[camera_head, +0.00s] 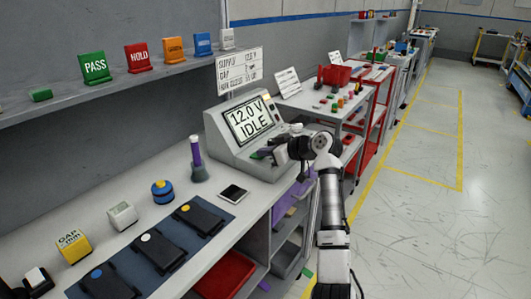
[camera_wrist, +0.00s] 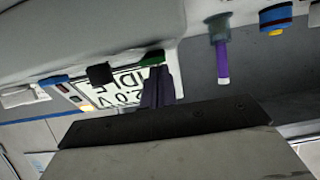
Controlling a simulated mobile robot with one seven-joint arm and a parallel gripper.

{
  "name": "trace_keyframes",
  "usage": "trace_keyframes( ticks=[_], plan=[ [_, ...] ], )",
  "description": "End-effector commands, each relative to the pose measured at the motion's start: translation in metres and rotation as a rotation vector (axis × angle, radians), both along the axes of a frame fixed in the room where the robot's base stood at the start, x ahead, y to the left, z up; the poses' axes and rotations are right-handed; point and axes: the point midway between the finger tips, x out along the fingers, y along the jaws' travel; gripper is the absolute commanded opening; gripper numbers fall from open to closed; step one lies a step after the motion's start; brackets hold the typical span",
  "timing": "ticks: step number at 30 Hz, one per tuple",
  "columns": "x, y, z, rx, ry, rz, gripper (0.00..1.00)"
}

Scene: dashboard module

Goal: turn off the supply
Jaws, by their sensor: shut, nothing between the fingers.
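The supply (camera_head: 222,140) is a grey console on the bench, with a lit display (camera_head: 249,118) reading "12.0 V IDLE". My gripper (camera_head: 268,153) is at the front of the console, below the display, and hides part of its controls. In the wrist view, which is upside down, the shut, empty fingers (camera_wrist: 156,85) reach up to a green part (camera_wrist: 151,58) on the console. I cannot tell whether they touch it.
A blue mat (camera_head: 75,291) with several black modules lies nearer. A shelf (camera_head: 120,82) with coloured signs runs above. The floor aisle on the right is clear.

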Motion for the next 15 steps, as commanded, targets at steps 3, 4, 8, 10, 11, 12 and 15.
trace_keyframes(
  ticks=[3, 4, 8, 10, 11, 12, 15],
  plan=[
    [-0.002, -0.001, -0.017, 0.054, -0.036, 0.001, 0.0],
    [-0.002, -0.001, -0.019, 0.071, -0.047, 0.002, 0.0],
    [-0.002, -0.002, -0.01, 0.071, -0.05, 0.001, 0.0],
    [-0.002, -0.002, -0.01, 0.072, -0.049, 0.001, 0.0],
    [-0.002, -0.002, -0.01, 0.072, -0.049, 0.001, 0.0],
    [-0.002, -0.002, -0.009, 0.072, -0.049, 0.001, 0.0],
    [-0.002, -0.002, -0.007, 0.071, -0.05, 0.002, 0.0]
  ],
)
